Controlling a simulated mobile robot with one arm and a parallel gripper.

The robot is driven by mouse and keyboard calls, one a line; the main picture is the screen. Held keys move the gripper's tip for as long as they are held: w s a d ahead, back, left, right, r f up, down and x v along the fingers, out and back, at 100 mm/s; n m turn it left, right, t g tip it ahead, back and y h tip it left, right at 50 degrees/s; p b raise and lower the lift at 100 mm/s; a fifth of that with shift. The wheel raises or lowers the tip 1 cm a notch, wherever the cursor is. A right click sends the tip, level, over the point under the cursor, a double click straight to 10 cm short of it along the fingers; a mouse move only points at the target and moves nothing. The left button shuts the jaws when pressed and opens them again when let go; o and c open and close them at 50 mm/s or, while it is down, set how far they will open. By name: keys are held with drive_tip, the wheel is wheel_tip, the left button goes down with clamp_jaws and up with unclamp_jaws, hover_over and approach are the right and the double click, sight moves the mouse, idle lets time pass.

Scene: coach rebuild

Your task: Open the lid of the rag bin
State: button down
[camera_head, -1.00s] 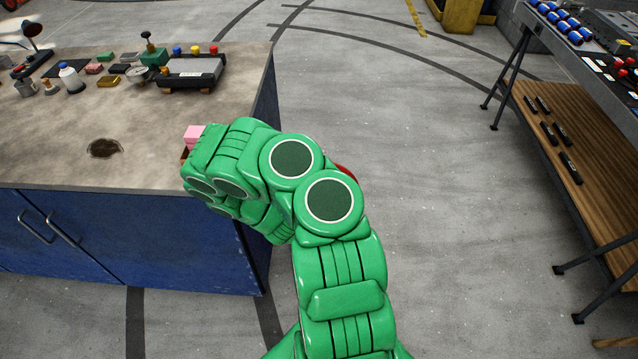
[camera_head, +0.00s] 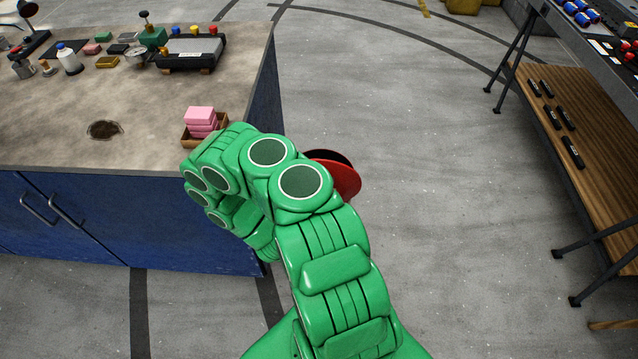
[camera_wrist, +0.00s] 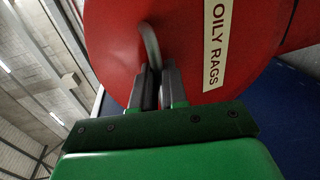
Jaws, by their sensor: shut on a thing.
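The red rag bin (camera_head: 347,181) is mostly hidden behind my green arm in the head view. A red rounded face and a dark area behind its upper edge show there; how far the lid is open is hard to tell. In the wrist view the red lid (camera_wrist: 185,45) fills the upper middle, with a white "OILY RAGS" label (camera_wrist: 216,42). A grey bent handle (camera_wrist: 151,45) stands out from it. My gripper (camera_wrist: 160,85) is shut on this handle. In the head view my arm hides the gripper.
A blue workbench (camera_head: 100,225) stands at the left, with a small wooden tray (camera_head: 190,143) of pink blocks near its corner, close to my arm. A metal table with a wooden lower shelf (camera_head: 575,150) is at the right. The floor between is clear.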

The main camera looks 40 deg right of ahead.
drive_tip(key=shift+s+a+f, duration=0.15)
drive_tip(key=shift+a+f, duration=0.05)
drive_tip(key=shift+f, duration=0.15)
drive_tip(key=c, duration=1.2)
unclamp_jaws()
drive_tip(key=shift+o, duration=0.2)
drive_tip(key=shift+r, duration=0.15)
drive_tip(key=shift+w+d, duration=0.1)
drive_tip(key=shift+w, duration=0.1)
